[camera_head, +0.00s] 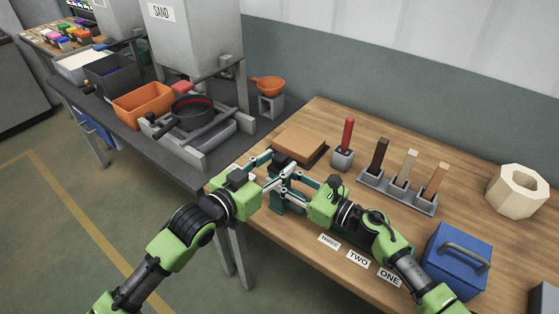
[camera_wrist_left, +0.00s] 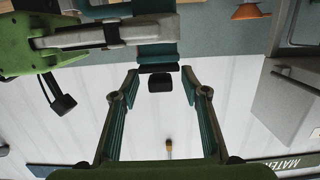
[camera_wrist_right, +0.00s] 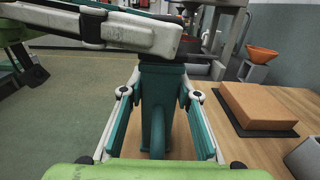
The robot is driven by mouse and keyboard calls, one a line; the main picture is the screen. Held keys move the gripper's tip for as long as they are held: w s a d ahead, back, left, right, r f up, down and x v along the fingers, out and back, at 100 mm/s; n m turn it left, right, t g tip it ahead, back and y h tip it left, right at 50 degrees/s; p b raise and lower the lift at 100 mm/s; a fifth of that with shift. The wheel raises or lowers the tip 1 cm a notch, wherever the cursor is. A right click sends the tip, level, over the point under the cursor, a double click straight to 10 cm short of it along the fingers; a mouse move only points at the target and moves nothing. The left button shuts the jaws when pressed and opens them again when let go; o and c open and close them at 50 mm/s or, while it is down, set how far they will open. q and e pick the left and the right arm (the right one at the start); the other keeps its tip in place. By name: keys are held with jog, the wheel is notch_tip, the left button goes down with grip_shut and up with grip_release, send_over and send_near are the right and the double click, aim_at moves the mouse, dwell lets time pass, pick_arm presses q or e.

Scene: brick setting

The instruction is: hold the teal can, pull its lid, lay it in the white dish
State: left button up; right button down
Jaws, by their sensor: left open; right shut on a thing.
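The teal can (camera_wrist_right: 157,105) stands upright on the wooden table between the fingers of my right gripper (camera_head: 290,184), which is shut on it. In the head view the can (camera_head: 290,203) is partly hidden behind the grippers. My left gripper (camera_head: 271,173) is open close beside the can's top. In the left wrist view a dark knob-like part (camera_wrist_left: 160,83) lies between its spread fingers, below a teal surface; I cannot tell whether the fingers touch it. The lid is not clearly distinguishable. I cannot make out the white dish.
Behind the grippers is a brown block (camera_head: 300,143) on a dark base. A red-handled tool (camera_head: 347,135), a grey rack (camera_head: 398,190) and a blue box (camera_head: 457,258) stand to the right. Label cards (camera_head: 358,260) line the front edge. A dark bench with an orange bin (camera_head: 143,104) adjoins left.

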pick_arm(q)
jog(key=shift+x, duration=1)
jog(key=c, duration=1)
jog(key=shift+r, duration=0.25)
jog(key=shift+a+r, duration=0.1)
jog(key=shift+r, duration=0.8)
